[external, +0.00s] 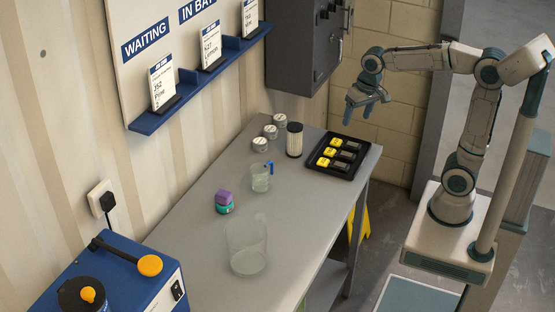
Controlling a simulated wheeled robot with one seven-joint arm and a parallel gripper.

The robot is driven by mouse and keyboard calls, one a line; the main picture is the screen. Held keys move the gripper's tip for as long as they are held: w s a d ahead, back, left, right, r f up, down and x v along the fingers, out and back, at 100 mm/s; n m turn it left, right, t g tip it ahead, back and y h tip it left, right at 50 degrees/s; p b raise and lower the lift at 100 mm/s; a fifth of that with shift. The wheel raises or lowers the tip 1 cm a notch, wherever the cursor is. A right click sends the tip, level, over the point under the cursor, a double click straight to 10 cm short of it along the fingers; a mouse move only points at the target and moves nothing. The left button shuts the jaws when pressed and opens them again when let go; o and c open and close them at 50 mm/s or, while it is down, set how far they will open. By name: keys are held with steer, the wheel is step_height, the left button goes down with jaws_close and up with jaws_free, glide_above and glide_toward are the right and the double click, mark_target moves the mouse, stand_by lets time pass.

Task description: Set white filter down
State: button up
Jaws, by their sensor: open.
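The white filter (294,139) stands upright on the grey workbench (201,232). It is a white cylinder with a dark top, just left of the black tray. My gripper (366,112) is open and empty. It hangs in the air above and to the right of the filter, apart from it, near the bench's far right end.
The black tray (317,164) holds several yellow and dark pieces. Several round tins (260,145) stand left of the filter. A clear jug with a blue handle (261,178), a purple and teal item (223,203) and a large clear container (247,245) stand nearer. Bare bench lies between.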

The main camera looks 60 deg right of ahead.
steer(key=s+f+n, duration=0.2)
steer(key=s+n, duration=0.1)
steer(key=s, duration=0.3)
steer(key=s+a+f+n+t, duration=0.1)
steer(key=s+f+n, duration=0.2)
steer(key=s, duration=0.4)
steer(key=shift+s+f, duration=0.15)
steer(key=shift+s, duration=0.15)
stand_by(0.3)
